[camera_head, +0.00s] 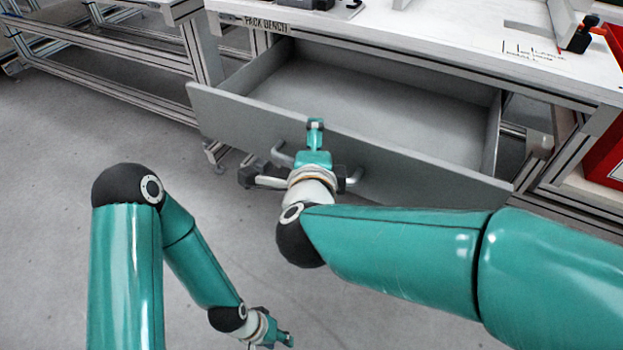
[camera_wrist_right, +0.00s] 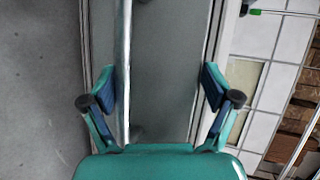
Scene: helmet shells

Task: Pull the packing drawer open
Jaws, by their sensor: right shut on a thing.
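The packing drawer (camera_head: 400,160) under the bench is pulled well out, and its grey inside looks empty. Its pale bar handle (camera_head: 278,154) is on the front panel, mostly hidden behind my right gripper (camera_head: 313,152). In the right wrist view, the handle bar (camera_wrist_right: 122,50) runs upright between the two fingers of my right gripper (camera_wrist_right: 160,88), closer to the left finger.
The pack bench (camera_head: 400,32) has a white top with fixtures along its back. A red bin (camera_head: 606,150) stands at the right edge. Metal frame legs (camera_head: 203,50) stand left of the drawer. The grey floor (camera_head: 60,130) before the drawer is clear.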

